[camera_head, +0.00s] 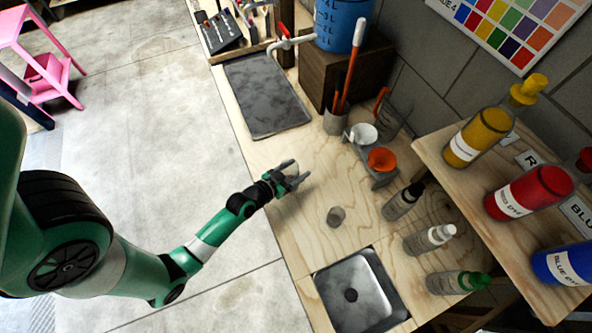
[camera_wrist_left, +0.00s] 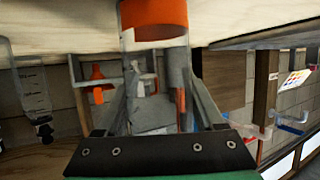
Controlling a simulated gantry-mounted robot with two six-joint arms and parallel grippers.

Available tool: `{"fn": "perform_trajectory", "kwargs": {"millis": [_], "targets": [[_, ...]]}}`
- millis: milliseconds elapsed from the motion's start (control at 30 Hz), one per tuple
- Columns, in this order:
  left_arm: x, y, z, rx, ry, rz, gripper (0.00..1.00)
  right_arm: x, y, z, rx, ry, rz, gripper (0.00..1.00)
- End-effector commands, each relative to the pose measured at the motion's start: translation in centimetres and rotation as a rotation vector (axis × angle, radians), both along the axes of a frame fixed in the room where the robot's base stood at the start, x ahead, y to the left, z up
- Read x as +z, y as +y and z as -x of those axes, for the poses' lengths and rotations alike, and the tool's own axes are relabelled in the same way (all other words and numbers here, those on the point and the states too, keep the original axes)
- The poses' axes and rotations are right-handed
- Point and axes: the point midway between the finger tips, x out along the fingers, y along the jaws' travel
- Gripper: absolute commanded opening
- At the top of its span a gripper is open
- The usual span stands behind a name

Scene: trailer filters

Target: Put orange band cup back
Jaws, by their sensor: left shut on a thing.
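My left gripper (camera_head: 291,178) is above the wooden counter, left of the small grey cup (camera_head: 336,215). In the left wrist view its two grey fingers (camera_wrist_left: 158,100) are shut on a clear cup with a wide orange band (camera_wrist_left: 153,12). The cup's upper part runs out of that picture. In the head view the held cup is hard to make out between the fingers. A grey stand (camera_head: 384,180) right of the gripper carries a white funnel-like piece (camera_head: 363,133) and an orange one (camera_head: 381,159). My right gripper is not in view.
A sink (camera_head: 360,295) lies at the front and a dark tray (camera_head: 265,95) behind the gripper. Several bottles, including a dark one (camera_head: 403,201), line the right side. A holder with an orange-handled tool (camera_head: 350,62) stands at the back. The counter around the gripper is mostly clear.

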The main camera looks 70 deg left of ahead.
Motion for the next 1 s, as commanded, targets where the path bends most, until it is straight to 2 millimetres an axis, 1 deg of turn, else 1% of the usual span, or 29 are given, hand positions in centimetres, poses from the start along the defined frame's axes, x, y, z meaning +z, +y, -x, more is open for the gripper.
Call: {"fn": "perform_trajectory", "kwargs": {"millis": [100,133,267,300,533,633,767,900,1000], "targets": [[-0.3,0.0,0.0,0.000,0.000,0.000,0.00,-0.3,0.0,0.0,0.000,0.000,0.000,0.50],[-0.2,0.0,0.0,0.000,0.000,0.000,0.75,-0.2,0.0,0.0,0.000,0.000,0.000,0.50],[-0.1,0.0,0.0,0.000,0.000,0.000,0.99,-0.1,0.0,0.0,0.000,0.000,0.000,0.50],[-0.1,0.0,0.0,0.000,0.000,0.000,1.00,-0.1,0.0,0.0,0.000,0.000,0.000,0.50],[0.1,0.0,0.0,0.000,0.000,0.000,1.00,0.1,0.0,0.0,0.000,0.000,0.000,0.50],[0.4,-0.4,0.8,0.000,0.001,0.001,1.00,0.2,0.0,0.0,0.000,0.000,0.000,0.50],[1.4,-1.4,3.0,0.002,0.001,0.002,1.00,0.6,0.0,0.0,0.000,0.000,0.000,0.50],[2.5,-2.8,6.0,0.003,0.001,0.004,1.00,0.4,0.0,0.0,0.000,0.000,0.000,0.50],[3.4,-3.7,7.9,0.003,0.001,0.003,1.00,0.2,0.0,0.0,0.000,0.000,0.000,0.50]]}}
